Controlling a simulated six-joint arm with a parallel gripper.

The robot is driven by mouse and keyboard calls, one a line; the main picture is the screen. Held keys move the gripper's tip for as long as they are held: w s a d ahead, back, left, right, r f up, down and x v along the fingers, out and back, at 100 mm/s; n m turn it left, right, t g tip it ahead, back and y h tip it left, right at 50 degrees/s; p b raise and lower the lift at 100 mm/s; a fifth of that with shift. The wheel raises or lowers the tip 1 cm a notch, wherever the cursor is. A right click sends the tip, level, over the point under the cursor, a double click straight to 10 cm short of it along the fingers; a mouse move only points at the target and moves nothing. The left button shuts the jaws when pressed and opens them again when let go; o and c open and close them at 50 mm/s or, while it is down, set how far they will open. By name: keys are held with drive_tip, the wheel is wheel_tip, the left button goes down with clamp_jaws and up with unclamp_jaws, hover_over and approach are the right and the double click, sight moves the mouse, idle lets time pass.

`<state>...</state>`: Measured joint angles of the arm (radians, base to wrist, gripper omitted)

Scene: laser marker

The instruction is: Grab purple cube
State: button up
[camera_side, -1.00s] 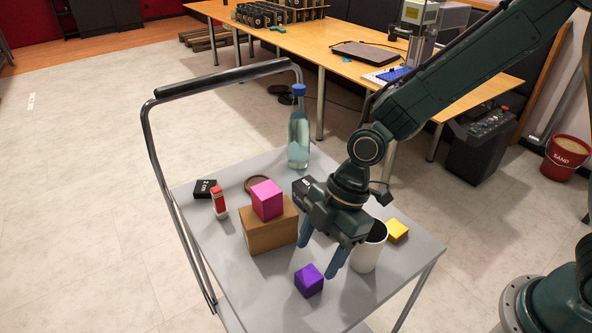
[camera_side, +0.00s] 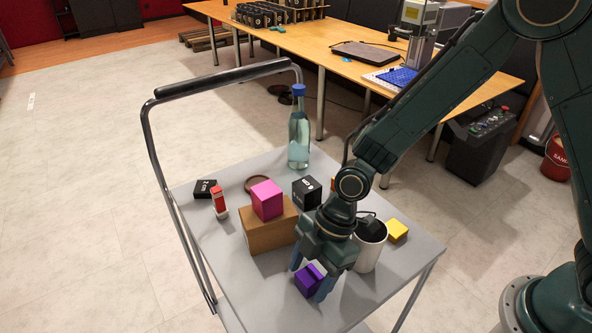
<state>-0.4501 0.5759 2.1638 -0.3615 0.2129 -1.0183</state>
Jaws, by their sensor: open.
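The purple cube (camera_side: 306,281) sits on the grey cart top near its front edge. My gripper (camera_side: 309,281) is low over the cart with its blue fingers apart. One finger is to the left of the cube and the other to its right, so the cube lies between them. I cannot tell whether either finger touches it. The right finger and the gripper body hide part of the cube.
Close behind my gripper are a brown box (camera_side: 262,238) with a pink cube (camera_side: 267,199) on it, a black box (camera_side: 306,193) and a white cup (camera_side: 367,254). A yellow cube (camera_side: 397,230) and a bottle (camera_side: 298,139) stand farther off. The cart's front left is clear.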

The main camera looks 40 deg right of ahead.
sight(309, 275)
drive_tip(key=shift+a+f, duration=0.1)
drive_tip(key=shift+f, duration=0.1)
idle(0.4)
drive_tip(key=c, duration=1.2)
drive_tip(key=shift+o, duration=0.2)
drive_tip(key=shift+r, duration=0.15)
wheel_tip(309, 275, up, 20)
